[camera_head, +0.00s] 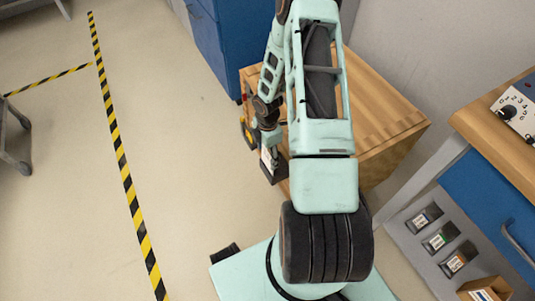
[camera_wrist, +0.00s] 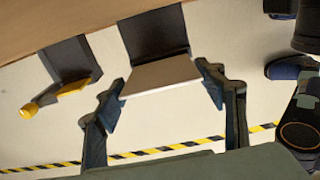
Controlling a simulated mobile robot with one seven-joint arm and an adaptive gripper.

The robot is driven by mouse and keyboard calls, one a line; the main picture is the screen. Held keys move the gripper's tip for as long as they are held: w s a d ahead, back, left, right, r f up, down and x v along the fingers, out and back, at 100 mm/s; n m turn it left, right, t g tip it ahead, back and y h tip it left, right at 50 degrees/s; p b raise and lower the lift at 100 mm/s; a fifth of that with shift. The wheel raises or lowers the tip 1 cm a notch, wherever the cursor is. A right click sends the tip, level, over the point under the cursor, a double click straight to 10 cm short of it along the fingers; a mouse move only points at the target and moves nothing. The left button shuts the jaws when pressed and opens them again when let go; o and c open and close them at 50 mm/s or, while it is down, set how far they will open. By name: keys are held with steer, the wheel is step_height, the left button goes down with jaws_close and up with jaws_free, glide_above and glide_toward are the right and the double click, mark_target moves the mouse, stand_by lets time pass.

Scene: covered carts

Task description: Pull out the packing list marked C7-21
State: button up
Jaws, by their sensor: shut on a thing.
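The packing list (camera_wrist: 160,76) is a white sheet standing out of a black holder (camera_wrist: 153,35) on the side of a wooden crate. In the wrist view my gripper (camera_wrist: 163,88) has one finger at each side edge of the sheet and is shut on it. The sheet's lower part is still inside the holder. In the head view my gripper (camera_head: 268,139) is at the crate's left side, just above the white sheet and black holder (camera_head: 274,171). No marking on the sheet can be read, so C7-21 cannot be confirmed.
A black and yellow item (camera_wrist: 70,88) hangs beside the holder on the wooden crate (camera_head: 385,125). A blue cabinet (camera_head: 225,40) stands behind. A workbench (camera_head: 500,130) and a shelf with small boxes (camera_head: 440,237) are at right.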

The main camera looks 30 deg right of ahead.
steer(key=shift+r+p, duration=0.5)
steer(key=shift+r, duration=0.25)
steer(key=shift+r, duration=0.15)
